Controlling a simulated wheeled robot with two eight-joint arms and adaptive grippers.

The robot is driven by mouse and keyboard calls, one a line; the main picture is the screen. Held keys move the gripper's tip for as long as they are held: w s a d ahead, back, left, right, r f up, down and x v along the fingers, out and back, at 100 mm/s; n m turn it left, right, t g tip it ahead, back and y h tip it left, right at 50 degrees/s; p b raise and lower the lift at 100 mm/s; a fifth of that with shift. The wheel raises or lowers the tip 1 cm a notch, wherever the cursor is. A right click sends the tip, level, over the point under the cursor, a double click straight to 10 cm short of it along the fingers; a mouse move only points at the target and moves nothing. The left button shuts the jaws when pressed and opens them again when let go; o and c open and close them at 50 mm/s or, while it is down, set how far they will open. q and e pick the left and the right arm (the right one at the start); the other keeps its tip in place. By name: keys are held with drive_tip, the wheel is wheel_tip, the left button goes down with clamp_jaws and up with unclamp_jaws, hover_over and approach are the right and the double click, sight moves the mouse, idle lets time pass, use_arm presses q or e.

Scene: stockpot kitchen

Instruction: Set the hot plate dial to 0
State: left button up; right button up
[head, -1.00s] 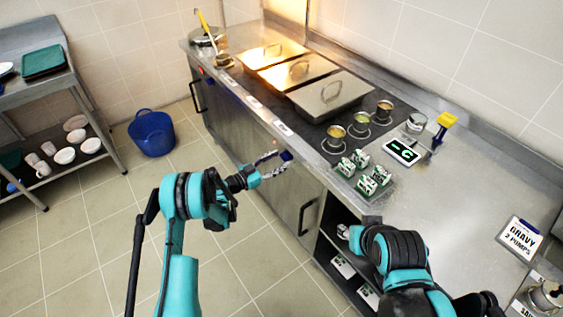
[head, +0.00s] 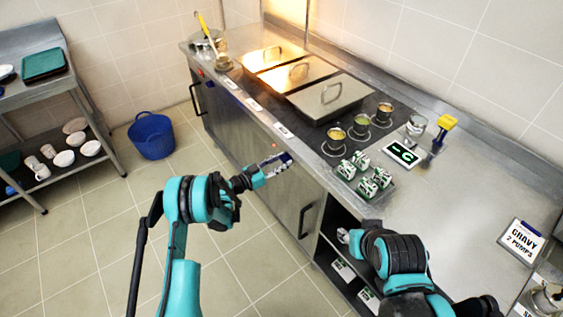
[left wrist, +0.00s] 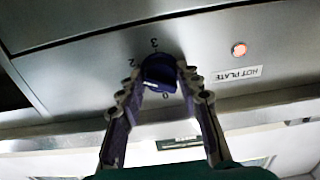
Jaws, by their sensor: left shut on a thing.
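The hot plate dial (left wrist: 158,70) is a dark blue knob on the steel front panel in the left wrist view, with the figures 2, 3 and 0 around it. A pale mark shows on its face near the 0 side, but I cannot tell exactly which figure it points to. My left gripper (left wrist: 158,80) is shut on the dial, with one finger on each side. In the head view, the left gripper (head: 278,163) is at the counter's front panel. My right arm reaches over the counter's front edge, and its gripper is hidden.
Metal lidded pans (head: 330,97) and pots (head: 335,135) stand on the counter above. A blue bucket (head: 152,135) is on the floor at left.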

use_arm(q)
drive_tip(key=n, duration=0.5)
drive_tip(key=shift+n, duration=0.4)
drive_tip(key=n, duration=1.2)
drive_tip(key=shift+r, duration=0.1)
drive_tip(key=n, duration=0.5)
drive_tip(key=shift+n, duration=0.3)
drive_tip(key=o, duration=1.1)
drive_tip(key=shift+o, duration=0.2)
